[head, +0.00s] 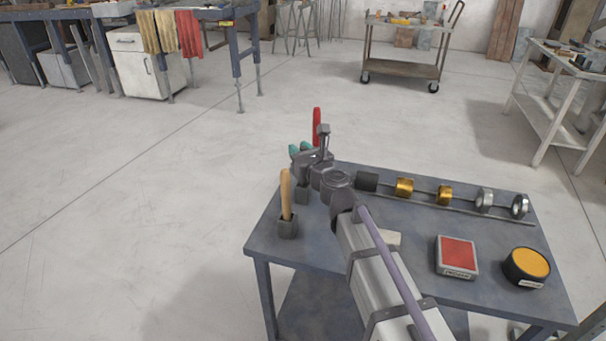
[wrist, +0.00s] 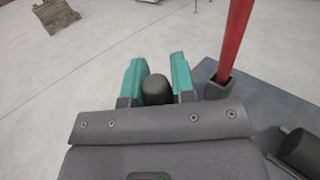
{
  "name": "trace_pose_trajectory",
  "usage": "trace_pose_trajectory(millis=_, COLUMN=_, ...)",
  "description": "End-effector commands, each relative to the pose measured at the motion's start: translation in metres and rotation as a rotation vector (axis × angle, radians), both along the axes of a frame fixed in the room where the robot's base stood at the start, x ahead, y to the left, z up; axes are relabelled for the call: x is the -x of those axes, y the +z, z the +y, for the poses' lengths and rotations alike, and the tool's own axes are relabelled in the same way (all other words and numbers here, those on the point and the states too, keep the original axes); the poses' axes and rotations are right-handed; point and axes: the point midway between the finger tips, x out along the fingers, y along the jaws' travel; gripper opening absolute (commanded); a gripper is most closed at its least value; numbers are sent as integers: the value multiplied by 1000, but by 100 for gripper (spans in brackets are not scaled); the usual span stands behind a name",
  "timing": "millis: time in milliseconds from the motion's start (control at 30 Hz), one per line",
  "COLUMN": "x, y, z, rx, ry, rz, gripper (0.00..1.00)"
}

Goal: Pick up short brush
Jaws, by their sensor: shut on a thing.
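My gripper (head: 303,154) has teal fingers and is at the back left corner of the grey table. In the wrist view my gripper (wrist: 158,82) is shut on a dark, round-ended thing, which looks like the handle end of the short brush (wrist: 157,90). The rest of the brush is hidden. A dark square holder (head: 302,195) stands just below the gripper; I cannot tell whether the brush is still inside it.
A tall red handle (wrist: 235,45) stands in a holder (wrist: 216,86) close right of the fingers. A wooden handle (head: 285,192) stands in another holder (head: 287,227) at the table's left edge. A rod with several rings (head: 445,195), a red pad (head: 456,252) and a yellow-topped tin (head: 528,264) lie right.

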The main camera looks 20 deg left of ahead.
Motion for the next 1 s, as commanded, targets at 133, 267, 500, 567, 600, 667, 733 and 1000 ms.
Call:
trace_pose_trajectory(millis=133, x=0, y=0, z=0, rx=0, ry=0, rz=0, gripper=0)
trace_pose_trajectory(millis=267, x=0, y=3, z=0, rx=0, ry=0, rz=0, gripper=0)
trace_pose_trajectory(millis=500, x=0, y=49, z=0, rx=0, ry=0, rz=0, gripper=0)
trace_pose_trajectory(millis=567, x=0, y=65, z=0, rx=0, ry=0, rz=0, gripper=0)
trace_pose_trajectory(millis=600, x=0, y=76, z=0, rx=0, ry=0, rz=0, gripper=0)
trace_pose_trajectory(millis=667, x=0, y=89, z=0, rx=0, ry=0, rz=0, gripper=0)
trace_pose_trajectory(millis=733, x=0, y=100, z=0, rx=0, ry=0, rz=0, gripper=0)
trace_pose_trajectory(millis=1000, x=0, y=100, z=0, rx=0, ry=0, rz=0, gripper=0)
